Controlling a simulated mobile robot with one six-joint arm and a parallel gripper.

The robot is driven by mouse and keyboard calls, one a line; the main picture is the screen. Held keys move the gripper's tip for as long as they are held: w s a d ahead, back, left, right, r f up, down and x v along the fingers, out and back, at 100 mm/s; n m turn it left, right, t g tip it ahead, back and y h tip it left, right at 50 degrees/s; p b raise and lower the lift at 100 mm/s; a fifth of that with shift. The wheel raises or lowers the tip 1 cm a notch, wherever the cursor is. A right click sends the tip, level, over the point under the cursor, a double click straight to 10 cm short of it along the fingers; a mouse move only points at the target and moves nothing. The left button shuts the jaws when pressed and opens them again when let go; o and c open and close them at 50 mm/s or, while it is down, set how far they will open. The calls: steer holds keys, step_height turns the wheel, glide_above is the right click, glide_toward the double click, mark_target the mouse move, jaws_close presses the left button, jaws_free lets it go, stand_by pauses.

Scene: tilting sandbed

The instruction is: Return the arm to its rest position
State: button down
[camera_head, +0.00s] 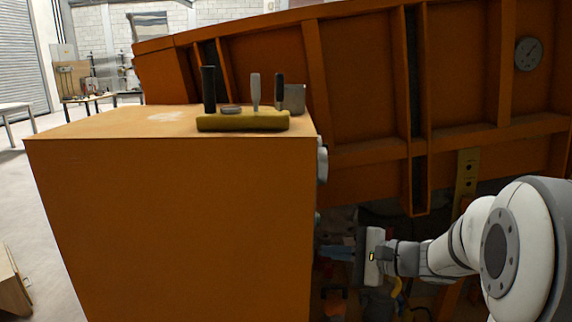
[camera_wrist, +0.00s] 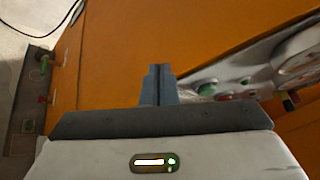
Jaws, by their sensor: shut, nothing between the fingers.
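My gripper (camera_head: 338,252) is at the right side of the orange cabinet in the head view, with its fingers pointing left toward the cabinet's side. My white arm reaches in from the lower right. In the wrist view, the blue-grey fingers of my gripper (camera_wrist: 160,84) are together, with nothing between them. They are in front of the orange cabinet face, beside a grey control panel (camera_wrist: 255,75). I cannot tell whether the fingertips touch the cabinet.
The orange cabinet (camera_head: 170,220) stands close on the left, with levers on a yellow block (camera_head: 243,121) on top. The tilted orange sandbed (camera_head: 360,70) with a gauge (camera_head: 528,53) rises behind my arm. Green (camera_wrist: 207,89) and red buttons sit near my fingers. Open floor lies far left.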

steer(key=s+a+n+g+h+p, duration=0.3)
steer(key=s+n+g+h+p, duration=0.3)
steer(key=s, duration=0.8)
steer(key=s+d+r+n+t+h+p, duration=0.1)
steer(key=s+d+r+n+h+p, duration=0.1)
steer(key=s+d+n+h, duration=0.4)
steer(key=shift+s+d+r+n+h+p, duration=0.25)
steer(key=shift+d+n+h+p, duration=0.25)
steer(key=shift+d, duration=0.55)
